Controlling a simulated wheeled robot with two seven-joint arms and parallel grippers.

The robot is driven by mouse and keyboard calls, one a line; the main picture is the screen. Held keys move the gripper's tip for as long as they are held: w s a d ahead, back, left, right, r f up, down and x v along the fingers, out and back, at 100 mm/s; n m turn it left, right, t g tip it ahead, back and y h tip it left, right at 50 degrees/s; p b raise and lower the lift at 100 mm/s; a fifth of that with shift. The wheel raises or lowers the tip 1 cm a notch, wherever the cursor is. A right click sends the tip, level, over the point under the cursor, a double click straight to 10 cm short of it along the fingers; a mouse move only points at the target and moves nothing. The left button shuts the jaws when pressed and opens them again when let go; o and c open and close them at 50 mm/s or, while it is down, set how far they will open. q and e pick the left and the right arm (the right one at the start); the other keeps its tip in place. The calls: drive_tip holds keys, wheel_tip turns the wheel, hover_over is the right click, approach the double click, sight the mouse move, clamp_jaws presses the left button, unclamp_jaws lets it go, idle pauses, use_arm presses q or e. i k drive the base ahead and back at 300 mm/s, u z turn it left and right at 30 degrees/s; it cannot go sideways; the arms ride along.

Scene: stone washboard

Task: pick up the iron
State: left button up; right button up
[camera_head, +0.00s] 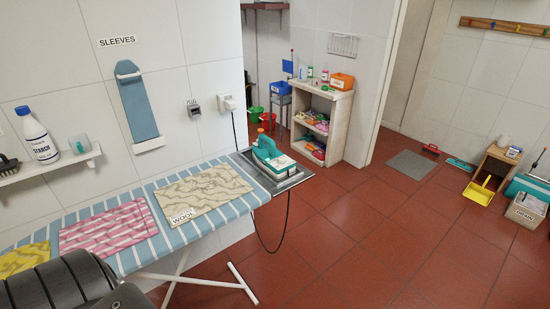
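The teal and white iron (270,156) rests on a grey metal plate (297,181) at the far right end of the ironing board (188,227). A dark cord hangs below the plate and loops down beside the board. Another cord runs down the wall from an outlet (227,103) towards the iron.
Pink striped (108,226), beige (203,190) and yellow (24,259) cloths lie on the board. A wall shelf (50,170) holds a starch bottle (36,134). A filled shelf unit (338,128) stands behind the iron. The red floor right of the board is clear.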

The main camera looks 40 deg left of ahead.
sight(266, 156)
drive_tip(key=u, duration=2.05)
drive_tip(key=k, duration=0.5)
drive_tip(key=z, duration=1.2)
drive_tip(key=i, duration=1.1)
drive_tip(key=u, duration=0.1)
